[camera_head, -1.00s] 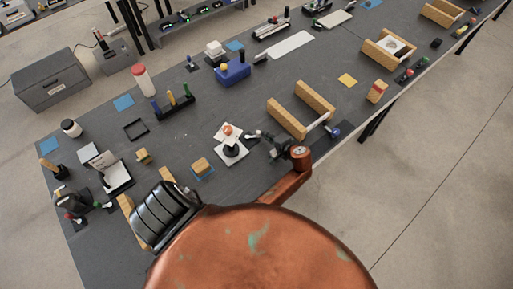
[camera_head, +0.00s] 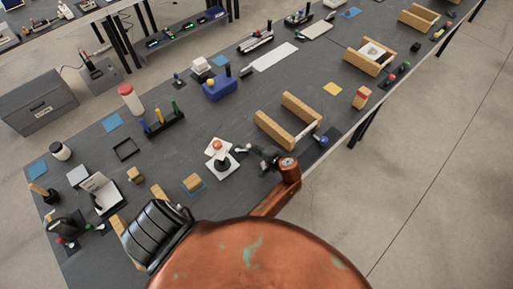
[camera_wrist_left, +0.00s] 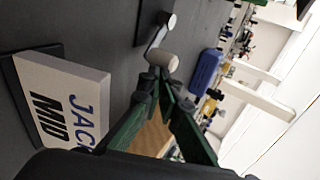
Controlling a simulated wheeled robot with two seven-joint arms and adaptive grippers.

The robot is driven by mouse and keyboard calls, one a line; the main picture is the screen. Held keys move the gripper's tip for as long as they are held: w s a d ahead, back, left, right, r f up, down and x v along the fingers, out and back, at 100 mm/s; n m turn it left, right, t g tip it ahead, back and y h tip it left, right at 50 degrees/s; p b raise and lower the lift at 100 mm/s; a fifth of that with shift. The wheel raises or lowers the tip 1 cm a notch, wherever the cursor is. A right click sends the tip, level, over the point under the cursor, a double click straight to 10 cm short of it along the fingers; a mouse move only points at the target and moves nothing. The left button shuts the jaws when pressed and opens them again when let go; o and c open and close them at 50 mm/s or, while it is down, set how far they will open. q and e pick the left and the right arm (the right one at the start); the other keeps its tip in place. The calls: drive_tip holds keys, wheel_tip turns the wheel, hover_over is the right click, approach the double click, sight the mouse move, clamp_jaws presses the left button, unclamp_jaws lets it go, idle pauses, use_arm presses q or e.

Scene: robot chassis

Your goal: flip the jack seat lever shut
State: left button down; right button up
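In the left wrist view, a pale block marked JACK MID (camera_wrist_left: 62,98) stands at the left. Beside it is a lever with a cream cylindrical handle (camera_wrist_left: 161,59), its grey arm running up to a pivot on a dark plate. My left gripper (camera_wrist_left: 162,86) has its fingertips close together just short of the handle; whether they touch it is unclear. In the head view, my left gripper (camera_head: 262,156) is beside the lever's pale handle (camera_head: 241,148), right of a white stand with an orange-red knob (camera_head: 217,146).
Two wooden rails (camera_head: 287,122) lie right of the stand. A small wooden block (camera_head: 193,183) is at its left. A blue block (camera_head: 220,86) and a post rack (camera_head: 163,124) stand farther back. The front table edge runs close to my arm.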

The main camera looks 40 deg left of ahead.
use_arm(q)
wheel_tip(320, 180, up, 10)
idle(0.4)
drive_tip(key=shift+f, duration=0.1)
